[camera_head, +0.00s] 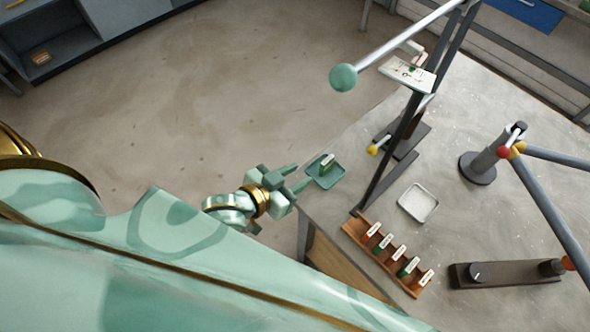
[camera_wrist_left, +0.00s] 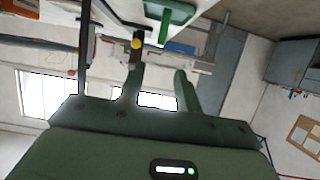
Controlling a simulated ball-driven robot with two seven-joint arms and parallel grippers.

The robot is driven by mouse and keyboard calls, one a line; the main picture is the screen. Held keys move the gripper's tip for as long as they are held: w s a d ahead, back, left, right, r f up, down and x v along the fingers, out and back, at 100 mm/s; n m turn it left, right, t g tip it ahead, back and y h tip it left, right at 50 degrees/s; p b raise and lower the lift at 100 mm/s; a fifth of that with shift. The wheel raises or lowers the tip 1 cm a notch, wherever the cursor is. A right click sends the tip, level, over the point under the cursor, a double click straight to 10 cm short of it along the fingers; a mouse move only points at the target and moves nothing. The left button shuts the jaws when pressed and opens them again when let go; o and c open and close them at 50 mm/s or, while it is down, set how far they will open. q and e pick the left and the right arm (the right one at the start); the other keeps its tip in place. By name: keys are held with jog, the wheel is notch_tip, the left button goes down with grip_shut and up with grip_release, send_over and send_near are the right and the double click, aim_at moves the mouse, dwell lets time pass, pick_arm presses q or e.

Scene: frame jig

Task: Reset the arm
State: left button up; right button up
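My left gripper (camera_head: 296,178) is at the near-left edge of the table, just left of the small green tray (camera_head: 334,179). Its two fingers stand apart with nothing between them, as the left wrist view (camera_wrist_left: 160,85) also shows. A small green and white piece (camera_head: 327,162) lies in the green tray. The tray shows at the top of the left wrist view (camera_wrist_left: 184,8), beyond the fingers. My right gripper is not in view.
A wooden rack (camera_head: 354,231) holds several labelled pieces. A white tray (camera_head: 418,203) lies behind it. A dark upright frame carries a rod with a green ball (camera_head: 343,77). A grey post (camera_head: 478,168) and jointed bars stand right. The floor left of the table is clear.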

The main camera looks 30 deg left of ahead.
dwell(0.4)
pick_arm(q)
jog(key=s+a+r+m+g+y, duration=0.2)
jog(key=s+a+g+y, duration=0.15)
jog(key=a+y, duration=0.2)
jog(key=s+a+r+m+g+y, duration=0.1)
jog(key=s+a+r+g+y, duration=0.15)
jog(key=s+a+y, duration=0.35)
notch_tip(320, 180, down, 25)
jog(key=s+d+g+h+b, duration=0.1)
jog(key=s+d+g+h, duration=0.2)
jog(key=h, duration=0.2)
jog(key=s+f+n+g+h+b, duration=0.1)
jog(key=s+f+n+g+h, duration=0.1)
jog(key=s+f, duration=1.6)
jog(key=shift+s+f+n+g+b, duration=0.3)
jog(key=shift+s+n+g, duration=0.1)
jog(key=shift+s+n, duration=0.1)
jog(key=shift+d, duration=0.1)
